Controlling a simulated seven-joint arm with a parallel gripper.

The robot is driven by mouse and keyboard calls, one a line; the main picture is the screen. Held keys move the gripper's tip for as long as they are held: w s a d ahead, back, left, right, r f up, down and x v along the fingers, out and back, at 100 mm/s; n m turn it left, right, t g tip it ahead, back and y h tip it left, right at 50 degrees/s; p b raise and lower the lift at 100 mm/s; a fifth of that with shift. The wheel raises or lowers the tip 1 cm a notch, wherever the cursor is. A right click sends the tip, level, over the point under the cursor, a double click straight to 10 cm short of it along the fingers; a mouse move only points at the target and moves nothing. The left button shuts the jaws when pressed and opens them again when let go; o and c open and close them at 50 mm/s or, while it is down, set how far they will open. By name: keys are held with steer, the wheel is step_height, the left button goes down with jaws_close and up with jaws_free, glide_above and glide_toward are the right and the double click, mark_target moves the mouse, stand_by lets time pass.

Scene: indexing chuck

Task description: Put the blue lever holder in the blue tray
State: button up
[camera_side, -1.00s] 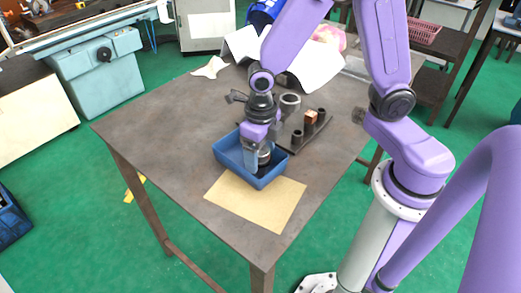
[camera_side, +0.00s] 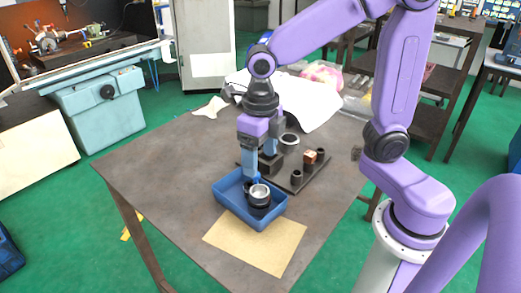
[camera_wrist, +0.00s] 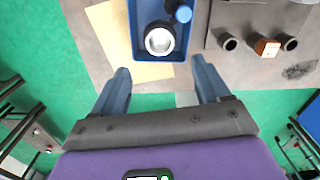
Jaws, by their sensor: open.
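The blue lever holder (camera_side: 259,194) is a dark round body with a silver ring on top and a blue lever part at its side. It stands inside the blue tray (camera_side: 232,211); its ring faces up in the wrist view (camera_wrist: 160,39). The tray also shows in the wrist view (camera_wrist: 142,54). My gripper (camera_side: 262,166) is open and empty above the tray, its fingers apart from the holder. In the wrist view the two blue fingers (camera_wrist: 161,70) are spread wide with nothing between them.
A dark fixture plate (camera_side: 313,172) with several cylindrical parts and a copper-coloured block (camera_side: 310,157) stands right behind the tray. A tan sheet (camera_side: 255,244) lies in front of the tray. The table's left side is clear.

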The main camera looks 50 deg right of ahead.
steer(key=s+d+m, duration=0.3)
steer(key=s+m, duration=0.5)
steer(key=m, duration=0.4)
steer(key=s+d+f+m, duration=0.1)
steer(key=s+d+m, duration=0.2)
steer(key=s+m, duration=0.4)
steer(key=shift+s+f+m, duration=0.15)
steer(key=shift+s+m, duration=0.25)
steer(key=shift+m, duration=2.6)
